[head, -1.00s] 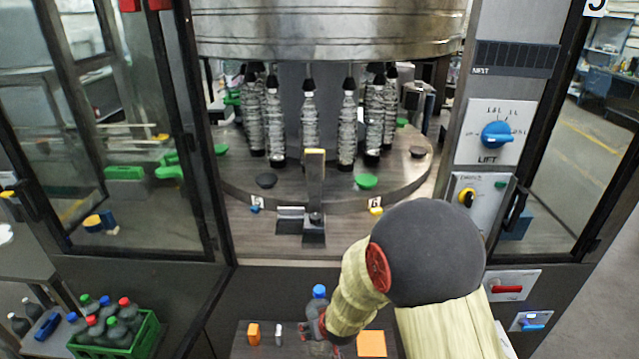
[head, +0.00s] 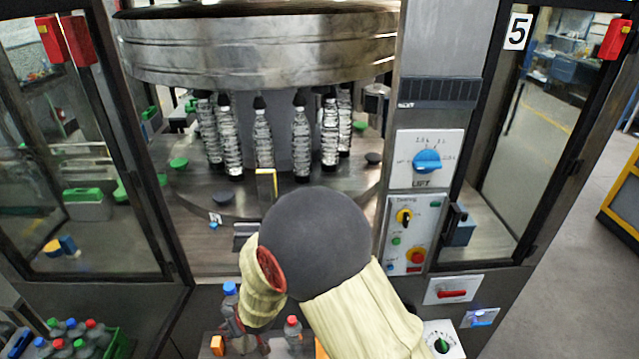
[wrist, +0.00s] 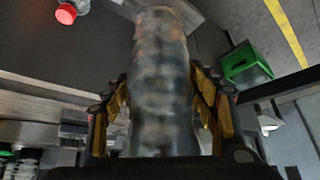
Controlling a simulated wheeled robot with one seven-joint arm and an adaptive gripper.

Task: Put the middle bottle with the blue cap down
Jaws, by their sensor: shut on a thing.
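The bottle with the blue cap (head: 229,291) stands nearly upright at the front ledge in the head view, left of my forearm. My gripper (head: 236,328) is around its body, partly hidden by my wrist. In the wrist view the clear, greyish bottle body (wrist: 160,50) lies between the two yellow-and-black fingers of my gripper (wrist: 160,95), which close on both its sides. Its cap is not visible there. I cannot tell whether its base touches the ledge.
A red-capped bottle (head: 293,331) stands right of my gripper; it also shows in the wrist view (wrist: 67,14). An orange block (head: 217,345) is close on the left. A green crate (head: 118,342) of capped bottles is at lower left. The labelling machine (head: 255,60) rises behind.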

